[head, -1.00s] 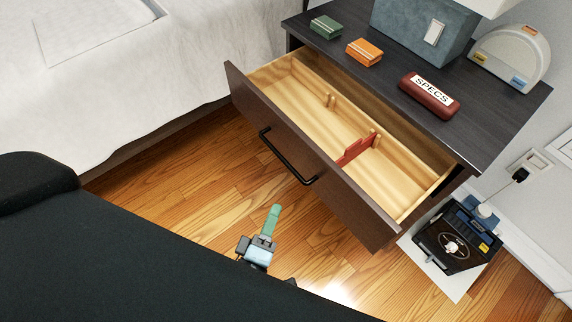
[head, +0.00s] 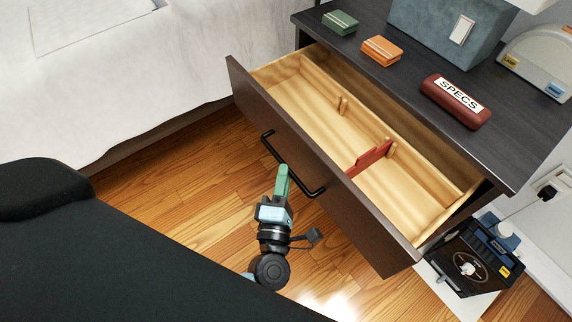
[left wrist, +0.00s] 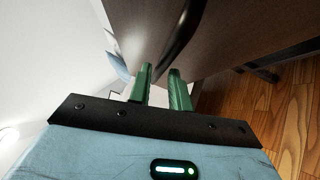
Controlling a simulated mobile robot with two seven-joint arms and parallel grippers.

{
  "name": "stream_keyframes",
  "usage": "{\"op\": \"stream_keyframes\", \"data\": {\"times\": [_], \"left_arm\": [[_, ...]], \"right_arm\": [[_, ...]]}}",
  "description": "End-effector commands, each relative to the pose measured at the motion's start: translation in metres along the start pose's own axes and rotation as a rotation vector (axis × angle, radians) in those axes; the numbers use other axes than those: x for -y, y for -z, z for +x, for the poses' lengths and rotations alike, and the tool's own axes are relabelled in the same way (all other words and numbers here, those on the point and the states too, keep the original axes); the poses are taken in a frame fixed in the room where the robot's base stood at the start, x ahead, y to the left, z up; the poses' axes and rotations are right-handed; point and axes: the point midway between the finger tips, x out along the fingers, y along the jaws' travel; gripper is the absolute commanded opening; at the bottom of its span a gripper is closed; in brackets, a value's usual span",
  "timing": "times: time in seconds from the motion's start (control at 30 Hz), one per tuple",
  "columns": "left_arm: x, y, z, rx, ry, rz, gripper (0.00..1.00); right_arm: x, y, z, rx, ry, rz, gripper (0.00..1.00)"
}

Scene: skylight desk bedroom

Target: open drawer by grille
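The drawer (head: 345,199) of the dark nightstand is pulled well out, showing its pale wooden inside. Its black bar handle (head: 290,170) is on the front face. My left gripper (head: 282,180) is in front of that face, by the middle of the handle. In the left wrist view its two green fingers (left wrist: 160,88) stand apart with a gap, and the dark handle (left wrist: 181,35) curves just beyond their tips. I cannot tell whether they touch it. My right gripper is not in view.
A red divider (head: 369,159) stands inside the drawer. On the nightstand top (head: 400,60) are a green box (head: 340,22), an orange box (head: 382,51) and a red SPECS case (head: 456,101). A bed (head: 130,90) is at left. A dark device (head: 465,262) stands on the floor at right.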

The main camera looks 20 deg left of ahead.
Motion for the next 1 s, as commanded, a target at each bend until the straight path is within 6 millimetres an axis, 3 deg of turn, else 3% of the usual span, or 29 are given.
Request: {"op": "stream_keyframes", "data": {"times": [0.23, 0.57, 0.73, 1.0], "left_arm": [[0.0, 0.0, 0.026, 0.001, 0.0, 0.001, 0.2], [0.0, 0.0, 0.03, 0.001, 0.001, 0.0, 0.2], [0.0, 0.0, 0.03, 0.001, 0.001, 0.0, 0.0], [0.0, 0.0, 0.03, 0.001, 0.001, 0.001, 0.0]], "right_arm": [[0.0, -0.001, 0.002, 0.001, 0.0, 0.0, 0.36], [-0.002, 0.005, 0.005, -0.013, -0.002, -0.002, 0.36], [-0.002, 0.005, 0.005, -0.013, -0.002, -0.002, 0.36], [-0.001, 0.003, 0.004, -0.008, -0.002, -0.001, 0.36]]}}
